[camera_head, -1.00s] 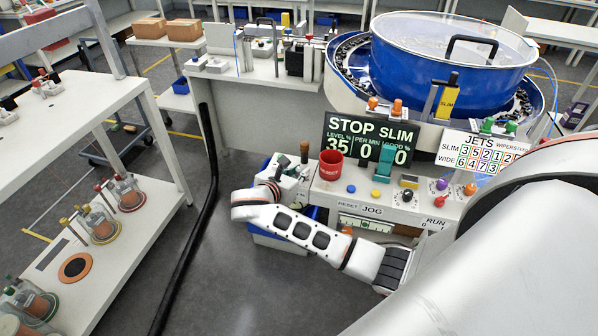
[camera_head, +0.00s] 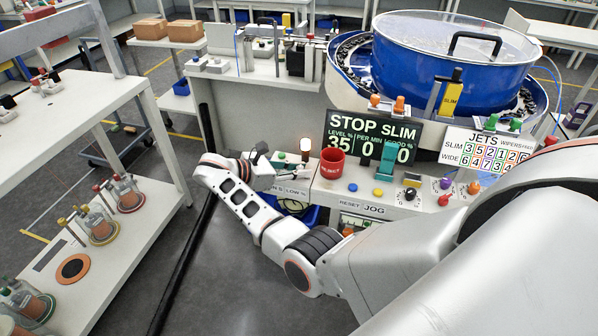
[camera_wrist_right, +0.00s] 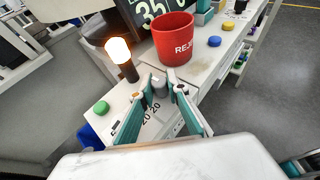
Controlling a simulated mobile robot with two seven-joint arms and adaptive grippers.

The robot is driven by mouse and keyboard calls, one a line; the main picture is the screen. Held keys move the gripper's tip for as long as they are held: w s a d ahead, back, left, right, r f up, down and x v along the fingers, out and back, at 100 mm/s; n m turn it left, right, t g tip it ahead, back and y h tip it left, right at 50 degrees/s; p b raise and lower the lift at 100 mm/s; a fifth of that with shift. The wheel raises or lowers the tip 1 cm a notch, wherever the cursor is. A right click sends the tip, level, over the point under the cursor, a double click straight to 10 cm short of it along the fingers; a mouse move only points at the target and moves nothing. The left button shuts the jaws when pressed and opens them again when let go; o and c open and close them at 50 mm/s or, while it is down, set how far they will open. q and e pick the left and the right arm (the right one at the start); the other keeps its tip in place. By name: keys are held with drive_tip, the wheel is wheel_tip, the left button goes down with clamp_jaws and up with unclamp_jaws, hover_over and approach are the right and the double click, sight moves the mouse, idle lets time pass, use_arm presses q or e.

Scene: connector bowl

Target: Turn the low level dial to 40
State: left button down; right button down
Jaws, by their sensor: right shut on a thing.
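The low level dial (camera_wrist_right: 160,88) is a small grey knob on the pale console top, in the right wrist view. My right gripper (camera_wrist_right: 160,90) has its teal-lined fingers on either side of it and is shut on it. Printed "20" marks show beside the dial; its pointer and exact setting cannot be read. In the head view my right gripper (camera_head: 262,155) is above the left end of the console, by the "LOW %" label, and hides much of the dial. The display (camera_head: 368,137) reads "STOP SLIM" with level 35. My left gripper is not in view.
A lit lamp (camera_wrist_right: 120,58) stands close beside the dial, with a red reject cup (camera_wrist_right: 173,40) behind. A green button (camera_wrist_right: 101,107) is to the left. The blue bowl feeder (camera_head: 450,55) stands behind the console. A jets board (camera_head: 485,155) stands at right.

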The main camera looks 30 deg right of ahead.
sight(300, 167)
drive_tip(key=shift+d+r, duration=0.1)
idle(0.3)
drive_tip(key=c, duration=2.2)
unclamp_jaws()
drive_tip(key=shift+r, duration=0.5)
wheel_tip(300, 167, up, 9)
